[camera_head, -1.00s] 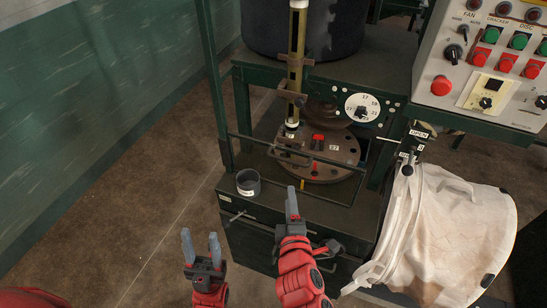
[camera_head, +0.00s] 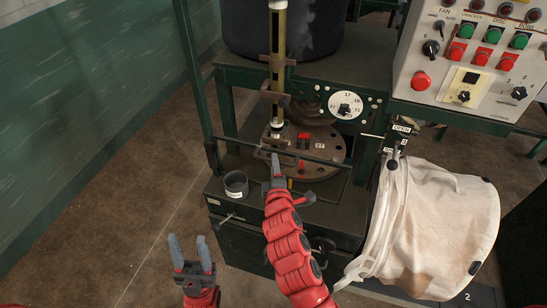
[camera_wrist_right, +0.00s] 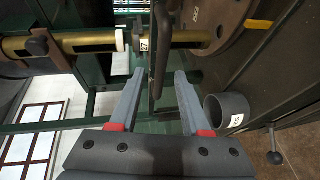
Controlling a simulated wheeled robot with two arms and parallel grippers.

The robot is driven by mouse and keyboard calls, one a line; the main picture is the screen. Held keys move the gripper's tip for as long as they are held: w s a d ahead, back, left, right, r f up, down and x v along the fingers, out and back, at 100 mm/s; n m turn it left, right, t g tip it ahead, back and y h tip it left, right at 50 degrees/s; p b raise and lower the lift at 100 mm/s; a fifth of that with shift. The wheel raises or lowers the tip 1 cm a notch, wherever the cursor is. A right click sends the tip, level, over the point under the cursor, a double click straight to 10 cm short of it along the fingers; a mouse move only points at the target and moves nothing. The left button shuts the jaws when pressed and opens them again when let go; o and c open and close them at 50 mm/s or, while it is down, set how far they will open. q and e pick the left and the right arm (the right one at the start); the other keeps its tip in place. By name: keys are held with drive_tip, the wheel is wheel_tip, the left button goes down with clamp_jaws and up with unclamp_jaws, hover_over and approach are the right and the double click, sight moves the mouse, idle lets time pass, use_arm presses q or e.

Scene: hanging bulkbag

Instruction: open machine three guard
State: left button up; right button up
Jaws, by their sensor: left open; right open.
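A thin dark rail (camera_head: 325,159) runs across the front of the machine, before a round metal disc (camera_head: 322,142) with red parts on it; I take this rail to be the guard. My right gripper (camera_head: 275,160) is at the rail, near its middle. In the right wrist view the open fingers (camera_wrist_right: 160,78) stand on either side of a dark bar (camera_wrist_right: 160,45), which reaches between the tips. I cannot tell whether they touch it. My left gripper (camera_head: 188,243) is open and empty, low over the floor, left of the machine.
A grey cup (camera_head: 236,184) stands on the machine's front ledge, left of my right arm; it also shows in the wrist view (camera_wrist_right: 228,112). A brass-coloured upright tube (camera_head: 277,50) rises behind the rail. A control panel (camera_head: 470,60) and a white bag (camera_head: 435,225) are at right.

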drive_tip(key=shift+w+a+f, duration=0.1)
drive_tip(key=shift+w+f, duration=0.1)
drive_tip(key=shift+w, duration=0.55)
drive_tip(key=shift+w+f, duration=0.15)
drive_tip(key=shift+w, duration=0.6)
clamp_jaws()
idle(0.4)
